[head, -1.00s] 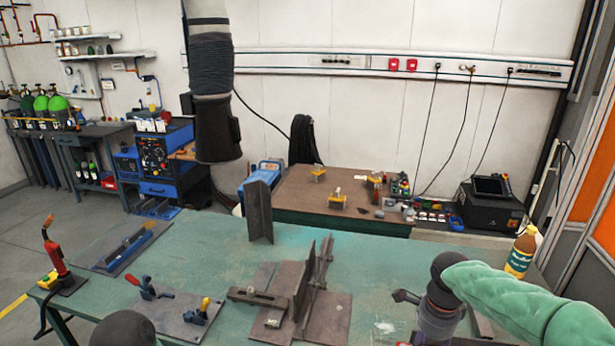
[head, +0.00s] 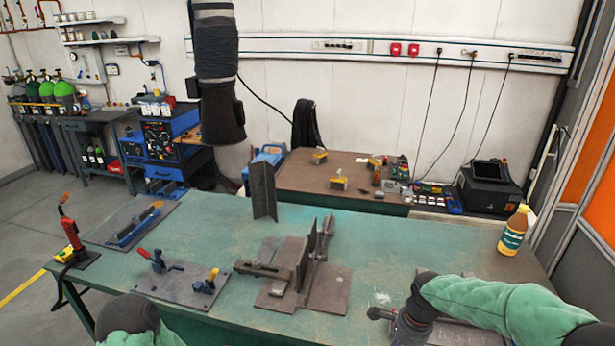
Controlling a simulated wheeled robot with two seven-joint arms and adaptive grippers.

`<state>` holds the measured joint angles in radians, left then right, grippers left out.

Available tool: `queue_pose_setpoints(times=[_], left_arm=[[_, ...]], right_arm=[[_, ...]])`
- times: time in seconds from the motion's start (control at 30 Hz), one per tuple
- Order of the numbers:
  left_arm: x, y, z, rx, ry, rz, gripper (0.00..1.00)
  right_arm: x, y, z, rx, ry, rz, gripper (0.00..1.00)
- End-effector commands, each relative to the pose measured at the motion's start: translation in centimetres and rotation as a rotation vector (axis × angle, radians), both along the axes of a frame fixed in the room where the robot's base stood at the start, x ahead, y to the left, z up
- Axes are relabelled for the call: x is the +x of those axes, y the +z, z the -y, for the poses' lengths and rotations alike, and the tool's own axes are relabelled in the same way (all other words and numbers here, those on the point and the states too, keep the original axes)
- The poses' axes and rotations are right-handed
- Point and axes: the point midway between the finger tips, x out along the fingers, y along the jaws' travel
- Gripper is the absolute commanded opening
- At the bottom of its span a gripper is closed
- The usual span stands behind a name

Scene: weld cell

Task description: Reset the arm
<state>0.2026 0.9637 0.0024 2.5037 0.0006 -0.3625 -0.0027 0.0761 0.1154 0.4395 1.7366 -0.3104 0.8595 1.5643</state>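My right arm (head: 500,303), in a green sleeve, comes in from the right over the front right of the green table. It bends at a dark joint and runs down to the bottom edge, where a short grey part sticks out to the left. Its fingers cannot be made out. My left arm (head: 130,318) shows only as a dark rounded joint and some green sleeve at the bottom left. Its gripper is outside the picture. I see nothing held.
The green table (head: 385,250) bears a fixture with upright plates (head: 309,262), an angle piece (head: 264,190), a clamp plate (head: 180,282), a blue tool on a plate (head: 135,226), a red torch stand (head: 72,238) and a bottle (head: 514,232). A dark hose (head: 218,95) hangs behind.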

Motion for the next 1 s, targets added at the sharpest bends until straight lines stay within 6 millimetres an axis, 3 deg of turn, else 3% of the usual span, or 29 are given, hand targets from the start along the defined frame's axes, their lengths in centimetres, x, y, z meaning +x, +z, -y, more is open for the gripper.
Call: queue_pose_setpoints(times=[0.27, 0.4, 0.6, 0.8, 1.0], left_arm=[[0.0, 0.0, 0.0, 0.000, 0.000, 0.000, 0.40], [0.0, 0.0, 0.0, 0.000, 0.000, 0.000, 0.40], [0.0, 0.0, 0.0, 0.000, 0.000, 0.000, 0.40], [0.0, 0.0, 0.0, 0.000, 0.000, 0.000, 0.40], [0.0, 0.0, 0.0, 0.000, 0.000, 0.000, 0.40]], right_arm=[[-2.5, -10.2, -5.2, 0.123, 0.366, 0.053, 0.41], [-5.3, -15.4, -7.9, 0.178, 0.571, 0.112, 0.41], [-10.4, -21.3, -11.0, 0.216, 0.841, 0.205, 0.41], [-15.4, -24.8, -12.6, 0.205, 1.067, 0.276, 0.41], [-17.7, -25.9, -13.0, 0.182, 1.182, 0.308, 0.41]])
